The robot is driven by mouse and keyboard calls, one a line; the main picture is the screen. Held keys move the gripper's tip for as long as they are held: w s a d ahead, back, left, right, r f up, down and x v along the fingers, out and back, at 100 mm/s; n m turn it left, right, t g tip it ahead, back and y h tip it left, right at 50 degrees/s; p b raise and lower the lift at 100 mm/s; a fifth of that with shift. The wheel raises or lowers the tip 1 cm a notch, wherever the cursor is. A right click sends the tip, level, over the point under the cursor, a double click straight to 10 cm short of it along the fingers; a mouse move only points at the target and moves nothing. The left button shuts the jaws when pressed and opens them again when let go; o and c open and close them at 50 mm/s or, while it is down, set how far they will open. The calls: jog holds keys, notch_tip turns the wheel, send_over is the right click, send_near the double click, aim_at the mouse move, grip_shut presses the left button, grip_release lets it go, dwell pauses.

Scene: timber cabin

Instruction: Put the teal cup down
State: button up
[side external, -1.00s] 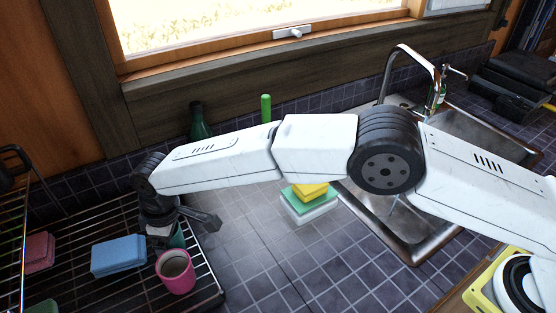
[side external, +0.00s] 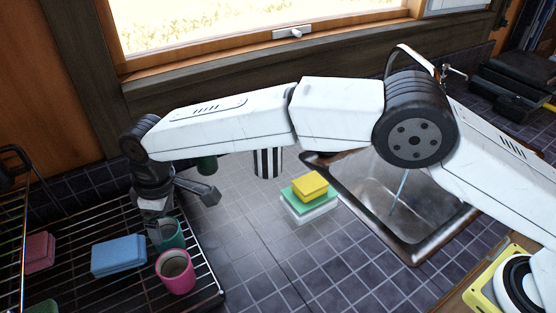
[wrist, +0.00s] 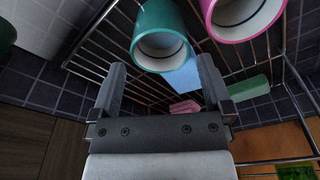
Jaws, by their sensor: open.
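The teal cup (side external: 171,235) stands upright on the wire rack, just behind the pink cup. It also shows in the wrist view (wrist: 150,25), mouth toward the camera, beyond my fingertips. My gripper (side external: 156,222) is above and slightly left of the teal cup in the side view, partly overlapping it there. In the wrist view the gripper (wrist: 161,72) has its two fingers spread wide with nothing between them. The fingers look clear of the cup.
The pink cup (side external: 175,275) stands close to the teal cup. A blue sponge (side external: 118,256) and a pink sponge (side external: 40,250) lie on the wire rack (side external: 204,292). Stacked sponges (side external: 310,190) sit on the tiled counter by the sink (side external: 405,225). A striped cup (side external: 267,163) stands under my arm.

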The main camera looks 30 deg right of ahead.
jog(key=shift+s+d+r, duration=0.1)
jog(key=shift+d+r, duration=0.05)
jog(key=shift+r, duration=1.15)
jog(key=shift+s+d+r, duration=0.1)
jog(key=shift+d+r, duration=0.05)
jog(key=shift+r, duration=1.15)
jog(key=d+m+t, duration=0.1)
jog(key=d+m, duration=0.5)
jog(key=d, duration=2)
jog(key=s+d+f+m, duration=0.2)
jog(key=s+d, duration=0.6)
jog(key=s, duration=0.1)
jog(key=s+d+f+m+h, duration=0.1)
jog(key=s+d+f+m, duration=0.2)
jog(key=s+d, duration=0.5)
jog(key=shift+s+d+f+m+t, duration=0.15)
jog(key=shift+s+d+m+t, duration=0.2)
jog(key=shift+d, duration=0.45)
